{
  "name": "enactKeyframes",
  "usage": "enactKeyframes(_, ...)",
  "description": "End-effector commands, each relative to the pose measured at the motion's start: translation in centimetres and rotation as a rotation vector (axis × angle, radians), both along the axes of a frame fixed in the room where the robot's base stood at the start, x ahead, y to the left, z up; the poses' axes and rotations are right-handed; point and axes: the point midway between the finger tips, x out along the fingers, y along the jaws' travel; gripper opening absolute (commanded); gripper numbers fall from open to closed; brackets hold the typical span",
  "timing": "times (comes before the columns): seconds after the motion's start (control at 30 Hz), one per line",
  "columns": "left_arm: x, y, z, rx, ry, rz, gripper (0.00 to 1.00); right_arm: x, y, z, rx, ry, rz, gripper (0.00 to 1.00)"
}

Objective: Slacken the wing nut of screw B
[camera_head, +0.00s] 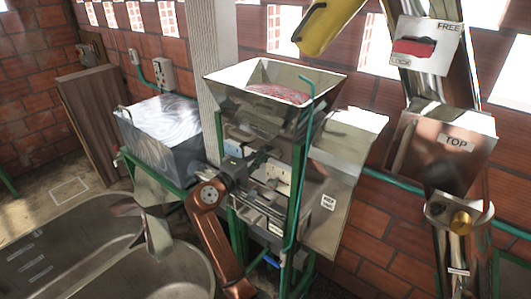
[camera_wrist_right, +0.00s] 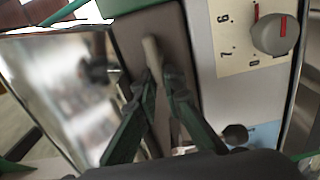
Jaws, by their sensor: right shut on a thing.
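My right gripper (camera_head: 258,159) is in front of the pulper machine, below its hopper, in the head view. In the right wrist view its two dark green fingers (camera_wrist_right: 160,82) close around the lower end of a pale grey tab (camera_wrist_right: 151,52). The tab stands out from a brown-grey panel. It may be a wing of the wing nut, but I see no letter B beside it, and the fingers hide its lower part. In the head view the gripper covers this spot. My left gripper is not in view.
A round grey knob (camera_wrist_right: 275,34) with a red mark sits on a numbered plate, right of the fingers. A small black knob (camera_wrist_right: 235,134) is lower down. The hopper (camera_head: 225,88) stands above, a green pipe (camera_head: 297,190) rises close to the right, and a metal tank (camera_head: 60,250) is lower left.

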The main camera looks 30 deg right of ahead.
Motion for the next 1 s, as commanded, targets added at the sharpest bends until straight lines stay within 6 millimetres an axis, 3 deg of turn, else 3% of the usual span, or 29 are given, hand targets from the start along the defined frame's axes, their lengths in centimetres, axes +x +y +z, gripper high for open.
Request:
enactKeyframes(0.2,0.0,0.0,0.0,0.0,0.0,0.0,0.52,0.1,0.1,0.2,-0.004,-0.004,0.004,0.0)
enactKeyframes(0.23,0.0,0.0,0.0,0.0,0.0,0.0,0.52,0.1,0.1,0.2,-0.004,-0.004,0.004,0.1)
enactKeyframes(0.5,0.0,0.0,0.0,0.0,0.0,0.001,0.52,0.0,0.0,0.1,-0.001,-0.003,0.001,0.27)
enactKeyframes(0.8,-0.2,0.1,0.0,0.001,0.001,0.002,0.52,-0.1,0.3,0.0,0.0,-0.002,0.001,0.27)
enactKeyframes(1.0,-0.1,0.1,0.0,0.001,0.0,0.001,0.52,-1.0,2.8,0.0,0.001,-0.002,0.004,0.27)
